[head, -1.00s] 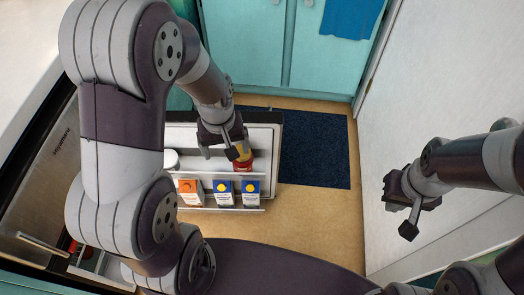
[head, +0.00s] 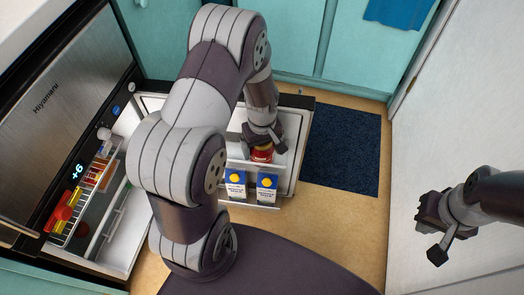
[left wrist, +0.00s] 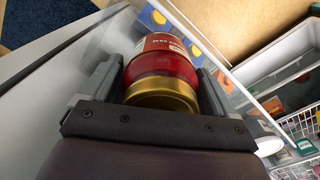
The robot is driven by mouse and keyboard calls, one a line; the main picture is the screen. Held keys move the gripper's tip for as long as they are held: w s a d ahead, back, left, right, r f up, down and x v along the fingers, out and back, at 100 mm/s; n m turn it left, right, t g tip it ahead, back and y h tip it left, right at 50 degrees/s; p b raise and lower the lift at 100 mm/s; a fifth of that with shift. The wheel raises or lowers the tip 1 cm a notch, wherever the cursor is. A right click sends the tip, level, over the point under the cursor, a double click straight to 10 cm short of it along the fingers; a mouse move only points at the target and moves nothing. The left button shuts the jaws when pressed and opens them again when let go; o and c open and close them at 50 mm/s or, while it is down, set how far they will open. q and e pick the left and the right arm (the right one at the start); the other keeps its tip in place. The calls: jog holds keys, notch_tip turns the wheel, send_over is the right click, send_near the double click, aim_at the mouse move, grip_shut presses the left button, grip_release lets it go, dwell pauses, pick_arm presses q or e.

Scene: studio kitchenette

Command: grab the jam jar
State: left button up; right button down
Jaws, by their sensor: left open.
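The jam jar (head: 262,154) is red and stands in the fridge door shelf, under my left gripper (head: 263,137). In the left wrist view the jar (left wrist: 162,62) shows its gold lid towards me and lies between the two fingers of the open left gripper (left wrist: 160,80). The fingers are on either side of it, and I cannot tell whether they touch it.
Two blue-and-white cartons (head: 235,183) stand at the front of the open fridge door (head: 299,150). The fridge interior (head: 118,215) with racks and food is at the left. A dark blue mat (head: 345,148) lies right of the door; a white wall (head: 455,100) is further right.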

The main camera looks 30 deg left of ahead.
pick_arm(q)
jog(key=shift+r, duration=0.2)
jog(key=c, duration=1.2)
